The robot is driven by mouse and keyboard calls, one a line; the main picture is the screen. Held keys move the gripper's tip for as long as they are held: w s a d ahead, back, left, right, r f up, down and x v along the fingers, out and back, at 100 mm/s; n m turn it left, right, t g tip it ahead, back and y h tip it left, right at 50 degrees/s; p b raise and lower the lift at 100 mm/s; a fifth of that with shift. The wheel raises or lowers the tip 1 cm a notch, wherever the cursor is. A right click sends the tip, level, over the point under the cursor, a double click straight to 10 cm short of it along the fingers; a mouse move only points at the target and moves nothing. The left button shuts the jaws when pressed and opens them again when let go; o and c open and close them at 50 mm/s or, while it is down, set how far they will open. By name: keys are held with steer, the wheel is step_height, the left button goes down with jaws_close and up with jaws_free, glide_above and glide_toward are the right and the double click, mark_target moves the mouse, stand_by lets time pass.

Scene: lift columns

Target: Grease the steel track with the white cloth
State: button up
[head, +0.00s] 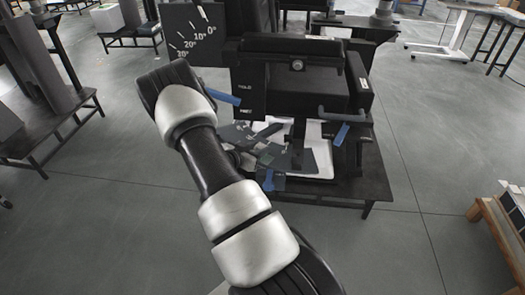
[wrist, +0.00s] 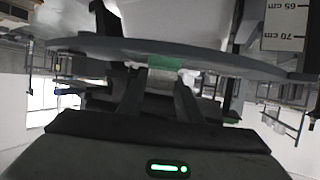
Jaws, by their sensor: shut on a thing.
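In the wrist view my gripper (wrist: 158,88) has its two dark fingers on either side of the green patch of a curved grey plate (wrist: 110,45). It is shut on this plate, as far as I can tell. In the head view my arm hides most of the gripper. A dark grey plate with a green patch (head: 290,159) shows there beneath the black machine. A white surface (head: 319,150) lies under it; I cannot tell whether it is cloth or a tray. I cannot clearly make out a white cloth or a steel track.
The black machine (head: 305,92) stands on a low dark table (head: 372,185). It carries an angle dial (head: 188,30) and blue levers (head: 222,97). A ruler strip (wrist: 285,28) shows in the wrist view. A wooden stand (head: 492,222) is at the right. The floor between is clear.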

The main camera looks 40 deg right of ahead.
mark_target(273, 163)
steer(key=shift+w+a, duration=0.25)
steer(key=shift+w, duration=0.8)
steer(key=shift+w+a, duration=0.25)
steer(key=shift+w, duration=0.75)
steer(key=shift+w+a, duration=0.25)
steer(key=shift+w, duration=0.8)
steer(key=shift+w+a+f, duration=0.1)
steer(key=shift+w+a, duration=0.1)
steer(key=shift+w, duration=0.65)
steer(key=shift+w+a+f, duration=0.1)
steer(key=shift+w+a, duration=0.1)
steer(key=shift+w, duration=0.65)
steer(key=shift+w+a+r, duration=0.1)
steer(key=shift+w+a, duration=0.1)
steer(key=shift+w, duration=0.5)
steer(key=shift+w+a, duration=0.15)
steer(key=shift+w, duration=0.55)
steer(key=shift+s+d+r+p, duration=0.1)
steer(key=shift+s+d+p, duration=0.15)
steer(key=shift+s, duration=0.75)
steer(key=shift+s+d+r+p, duration=0.1)
steer(key=shift+s+d+p, duration=0.15)
steer(key=shift+s, duration=0.7)
steer(key=shift+s+d+f, duration=0.1)
steer(key=shift+s+d, duration=0.05)
steer(key=shift+s, duration=0.45)
steer(key=shift+s+d+f, duration=0.1)
steer(key=shift+s, duration=0.5)
